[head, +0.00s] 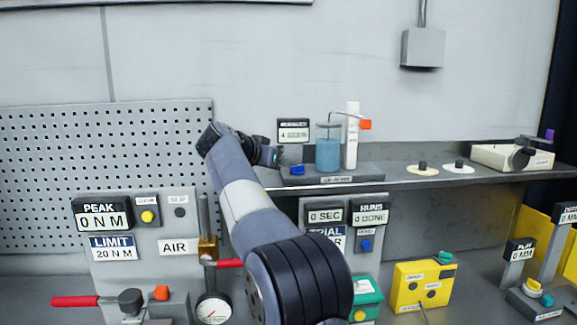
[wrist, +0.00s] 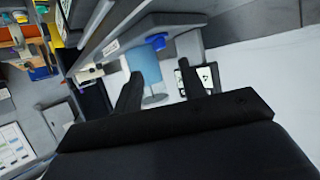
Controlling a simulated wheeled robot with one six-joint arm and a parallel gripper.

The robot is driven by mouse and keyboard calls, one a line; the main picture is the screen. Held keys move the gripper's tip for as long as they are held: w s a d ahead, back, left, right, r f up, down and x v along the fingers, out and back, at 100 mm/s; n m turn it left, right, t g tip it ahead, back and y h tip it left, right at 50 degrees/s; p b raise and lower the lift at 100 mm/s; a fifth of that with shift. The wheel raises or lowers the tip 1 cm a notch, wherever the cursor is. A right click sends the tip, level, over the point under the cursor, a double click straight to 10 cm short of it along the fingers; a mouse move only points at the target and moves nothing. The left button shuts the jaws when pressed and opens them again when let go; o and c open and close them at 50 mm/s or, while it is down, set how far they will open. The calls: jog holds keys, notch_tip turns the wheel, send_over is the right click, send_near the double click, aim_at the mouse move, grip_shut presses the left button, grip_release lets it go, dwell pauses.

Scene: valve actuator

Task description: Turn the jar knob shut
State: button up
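The jar (head: 328,152), clear with blue liquid, stands upright on a dark base (head: 330,180) on the shelf. A small blue knob (head: 297,170) sits at the left of that base; it also shows in the wrist view (wrist: 156,41), beyond the fingertips. The jar in the wrist view (wrist: 144,66) is partly hidden by a finger. My gripper (head: 276,156) is left of the jar and above the knob's height. In the wrist view my gripper (wrist: 161,72) has its two fingers apart with nothing held between them. The knob's setting is too small to tell.
A small display (head: 293,131) stands behind, left of the jar. A white upright (head: 352,135) with an orange part is right of it. Further right on the shelf (head: 385,183) are two small knobs and a cream box (head: 512,158). Panels and a yellow box (head: 420,285) stand below.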

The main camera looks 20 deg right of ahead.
aim_at(295, 166)
jog(key=p+x, duration=0.2)
jog(key=x, duration=0.6)
jog(key=shift+w+d, duration=0.15)
jog(key=shift+d, duration=0.1)
jog(key=shift+c, duration=0.6)
